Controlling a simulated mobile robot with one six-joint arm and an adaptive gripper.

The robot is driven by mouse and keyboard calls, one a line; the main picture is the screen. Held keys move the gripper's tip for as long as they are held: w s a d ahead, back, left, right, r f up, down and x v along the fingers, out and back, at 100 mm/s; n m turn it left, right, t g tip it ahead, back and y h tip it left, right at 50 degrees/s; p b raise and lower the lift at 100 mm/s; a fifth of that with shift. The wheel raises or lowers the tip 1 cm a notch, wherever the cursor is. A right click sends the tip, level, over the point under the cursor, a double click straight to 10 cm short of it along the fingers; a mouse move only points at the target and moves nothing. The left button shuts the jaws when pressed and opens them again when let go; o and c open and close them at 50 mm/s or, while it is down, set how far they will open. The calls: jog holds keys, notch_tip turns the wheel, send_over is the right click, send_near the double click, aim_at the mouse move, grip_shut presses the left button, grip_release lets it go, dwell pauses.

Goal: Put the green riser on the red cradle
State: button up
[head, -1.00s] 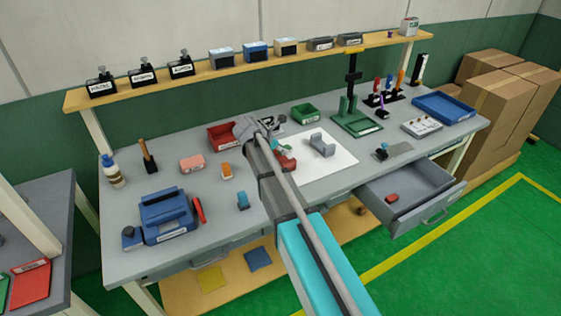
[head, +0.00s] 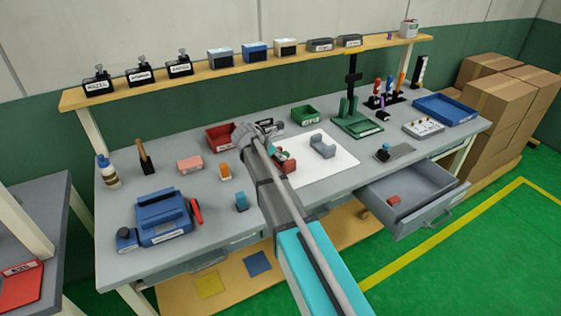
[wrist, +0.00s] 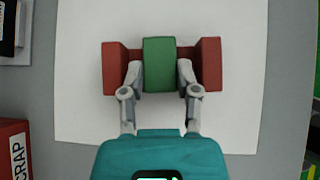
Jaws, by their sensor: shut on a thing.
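The red cradle (wrist: 208,65) lies on a white sheet in the wrist view, its two raised ends left and right. The green riser (wrist: 159,64) sits between those ends as seen from above. My gripper (wrist: 160,76) is shut on the riser, one finger on each side. Whether the riser rests on the cradle or hovers just above it, I cannot tell. In the head view the cradle (head: 289,167) shows beside my arm, which hides part of it and most of the riser.
A grey cradle-shaped block (head: 322,146) stands on the white sheet (head: 325,167) to the right. A red bin (head: 220,138) is behind my arm at the left. An open drawer (head: 418,187) juts out at the front right.

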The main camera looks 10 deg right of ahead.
jog(key=shift+f+b, duration=0.3)
jog(key=shift+f, duration=0.3)
jog(key=shift+f, duration=0.15)
jog(key=o, duration=0.7)
jog(key=shift+c, duration=0.2)
jog(key=shift+r, duration=0.2)
jog(key=shift+r, duration=0.1)
jog(key=shift+p+v, duration=0.9)
jog(key=shift+v, duration=0.1)
jog(key=p+v, duration=0.6)
jog(key=v, duration=0.4)
jog(key=shift+p, duration=0.4)
